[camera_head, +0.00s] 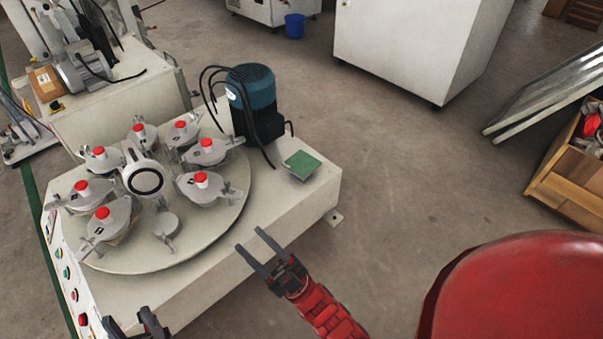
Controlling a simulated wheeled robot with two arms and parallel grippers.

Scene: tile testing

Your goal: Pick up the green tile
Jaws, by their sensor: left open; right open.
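The green tile (302,160) lies flat near the right corner of the white machine top (290,205), with a pale layer visible under its front edge. My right gripper (250,239) is open and empty. In the picture it is below and to the left of the tile, clearly apart from it, with its fingers pointing up-left over the machine's front edge. My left gripper (127,318) is at the bottom edge of the picture, partly cut off, open, and far from the tile. Nothing shows between its fingers.
A round turntable (215,222) with several red-knobbed clamps fills the machine top's left part. A teal motor (251,88) with black cables stands behind and left of the tile. A wooden crate (560,180) is at far right.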

